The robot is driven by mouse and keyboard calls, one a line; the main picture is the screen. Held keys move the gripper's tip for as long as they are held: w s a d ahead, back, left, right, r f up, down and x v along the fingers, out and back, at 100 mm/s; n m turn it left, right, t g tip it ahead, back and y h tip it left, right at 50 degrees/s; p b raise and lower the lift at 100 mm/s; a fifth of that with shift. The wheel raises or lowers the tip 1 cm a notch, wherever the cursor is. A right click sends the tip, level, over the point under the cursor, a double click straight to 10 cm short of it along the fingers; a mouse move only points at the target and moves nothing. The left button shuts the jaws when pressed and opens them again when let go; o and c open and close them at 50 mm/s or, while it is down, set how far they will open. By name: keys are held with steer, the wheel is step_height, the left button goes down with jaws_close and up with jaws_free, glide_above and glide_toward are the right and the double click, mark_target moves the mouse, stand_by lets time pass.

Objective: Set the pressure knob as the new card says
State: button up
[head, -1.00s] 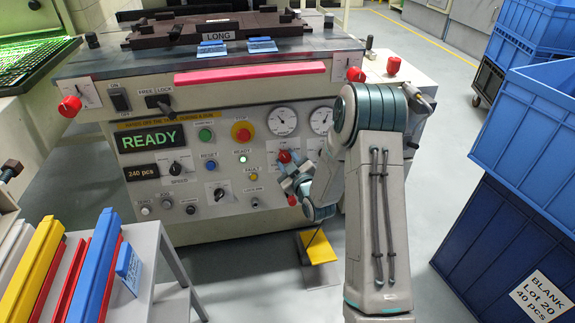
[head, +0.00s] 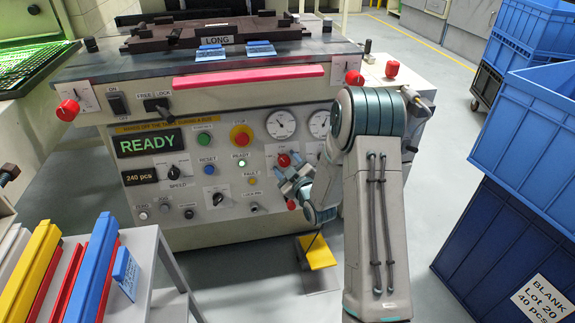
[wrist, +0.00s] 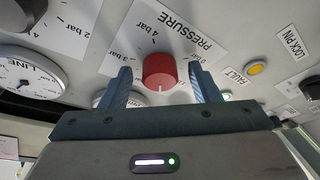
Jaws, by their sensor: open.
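The red pressure knob (wrist: 159,72) sits on the machine's panel under the label PRESSURE in the wrist view, with 3 bar and 4 bar marks beside it. A white line shows on its near side; I cannot tell the exact setting. It also shows in the head view (head: 284,160). My gripper (wrist: 163,76) is open, one finger to each side of the knob, with visible gaps. I cannot tell how far the fingertips reach along the knob. Blue cards lie on the machine top (head: 262,48) and stand on the side rack (head: 124,271); their writing is too small to read.
The panel around the knob carries dial gauges (head: 281,123), a red stop button (head: 241,136) and a yellow fault light (wrist: 257,68). The display (head: 150,143) reads READY. A yellow pedal (head: 317,252) is on the floor below. Blue crates (head: 530,130) stand at the right.

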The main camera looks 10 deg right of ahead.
steer(key=p+v, duration=0.2)
steer(key=v, duration=1.1)
steer(key=shift+s, duration=0.4)
